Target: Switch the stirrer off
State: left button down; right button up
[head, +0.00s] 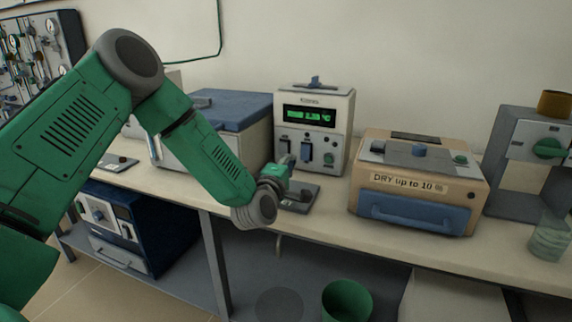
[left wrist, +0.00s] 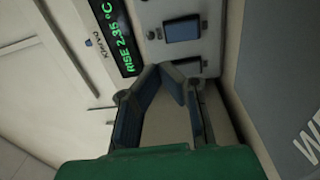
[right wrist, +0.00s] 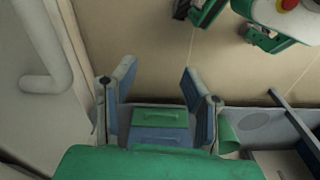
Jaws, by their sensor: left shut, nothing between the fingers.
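A white instrument (head: 335,105) stands on the bench with a green-lit display (head: 308,115), which reads RISE 2.35 °C in the left wrist view (left wrist: 118,38). Its front has a blue rocker switch (head: 307,151), also in the left wrist view (left wrist: 182,28), and other controls beside it. I cannot read which one is the stirrer's. My left gripper (head: 285,163) is shut and empty, close in front of the lower left of this panel, its fingertips (left wrist: 161,70) partly hiding a control there. I cannot tell if they touch. My right gripper (right wrist: 158,70) is open, away from the bench top.
A grey plate (head: 300,197) lies below the instrument. A blue-lidded box (head: 228,108) stands to its left and a tan box marked DRY (head: 415,190) to its right. A green bin (head: 346,300) is under the bench. A glass beaker (head: 549,240) stands at the right edge.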

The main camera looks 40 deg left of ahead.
pick_arm(q)
jog(key=shift+r+v, duration=0.15)
jog(key=shift+v, duration=0.6)
jog(key=shift+r+v, duration=0.15)
jog(key=shift+v, duration=0.65)
